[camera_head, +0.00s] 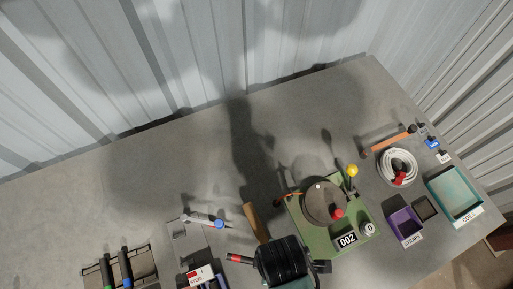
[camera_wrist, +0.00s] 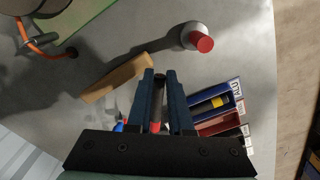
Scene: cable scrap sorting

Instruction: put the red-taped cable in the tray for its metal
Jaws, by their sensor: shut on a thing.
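My gripper (camera_wrist: 160,76) is shut on a thin dark cable, mostly hidden between the fingers in the wrist view. Red tape (camera_wrist: 155,127) shows low between the fingers. In the head view the red-taped cable (camera_head: 238,258) sticks out left of my black wrist, which hides the rest. It appears held above the table. The sorting trays stand to the right of my gripper in the wrist view. A blue tray (camera_wrist: 232,88) with a white label holds a yellow-taped piece. A red tray (camera_wrist: 219,123) lies beside it. In the head view a red-fronted tray (camera_head: 199,273) is partly cut off.
A green board (camera_head: 350,213) carries a round device. A rack (camera_head: 146,261) stands lower left. The table's back is clear.

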